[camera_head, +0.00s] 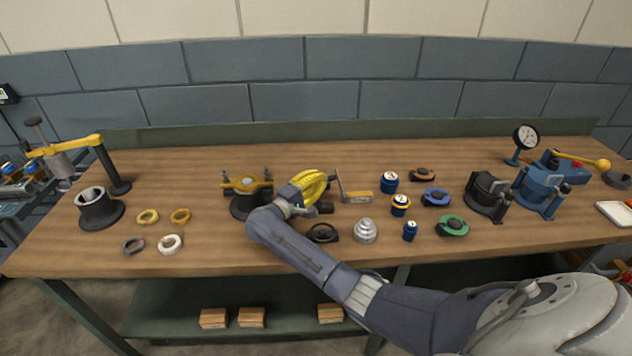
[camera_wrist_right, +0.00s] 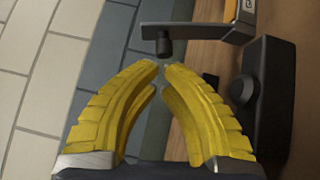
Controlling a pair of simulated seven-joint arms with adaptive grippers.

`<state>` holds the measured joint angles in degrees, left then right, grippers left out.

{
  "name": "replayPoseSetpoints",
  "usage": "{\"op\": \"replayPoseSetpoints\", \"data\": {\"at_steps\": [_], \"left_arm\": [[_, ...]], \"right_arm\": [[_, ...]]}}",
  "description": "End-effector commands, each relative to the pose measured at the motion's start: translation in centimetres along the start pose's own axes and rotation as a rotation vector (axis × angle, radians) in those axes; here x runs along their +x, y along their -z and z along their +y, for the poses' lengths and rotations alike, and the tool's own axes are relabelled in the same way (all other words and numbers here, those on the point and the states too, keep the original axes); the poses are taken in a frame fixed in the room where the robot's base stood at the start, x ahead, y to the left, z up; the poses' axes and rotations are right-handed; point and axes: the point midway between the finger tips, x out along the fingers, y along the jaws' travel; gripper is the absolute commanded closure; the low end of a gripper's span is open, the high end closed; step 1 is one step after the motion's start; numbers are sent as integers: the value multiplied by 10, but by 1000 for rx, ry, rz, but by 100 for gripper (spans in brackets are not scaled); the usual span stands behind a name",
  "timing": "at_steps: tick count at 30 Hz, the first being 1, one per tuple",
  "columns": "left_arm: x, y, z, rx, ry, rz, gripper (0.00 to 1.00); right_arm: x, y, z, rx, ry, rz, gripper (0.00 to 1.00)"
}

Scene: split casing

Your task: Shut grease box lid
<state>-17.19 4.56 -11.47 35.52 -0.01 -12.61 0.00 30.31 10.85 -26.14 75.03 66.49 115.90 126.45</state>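My right gripper (camera_head: 322,178) is over the middle of the bench, its yellow fingers pointing toward the wall. In the right wrist view the fingertips (camera_wrist_right: 161,70) come together with only a thin gap and nothing visible between them. A dark box-like body with a round knob (camera_wrist_right: 272,100) lies right of the fingers there, apart from them. It may be the grease box; its lid is not clear to me. In the head view it is mostly hidden by the gripper. My left gripper is not in view.
A metal bracket with a black tip (camera_wrist_right: 195,32) stands close beyond the fingertips. The split casing with an orange top (camera_head: 246,184) is just left of the gripper. Blue cans (camera_head: 389,182) stand right.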

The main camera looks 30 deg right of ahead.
Motion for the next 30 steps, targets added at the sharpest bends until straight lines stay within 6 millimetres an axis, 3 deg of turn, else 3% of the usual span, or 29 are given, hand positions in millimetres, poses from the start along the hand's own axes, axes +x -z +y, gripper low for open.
{"op": "replayPoseSetpoints", "data": {"at_steps": [30], "left_arm": [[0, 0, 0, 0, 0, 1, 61]], "right_arm": [[7, -7, 10, 95, 99, 0, 100]]}}
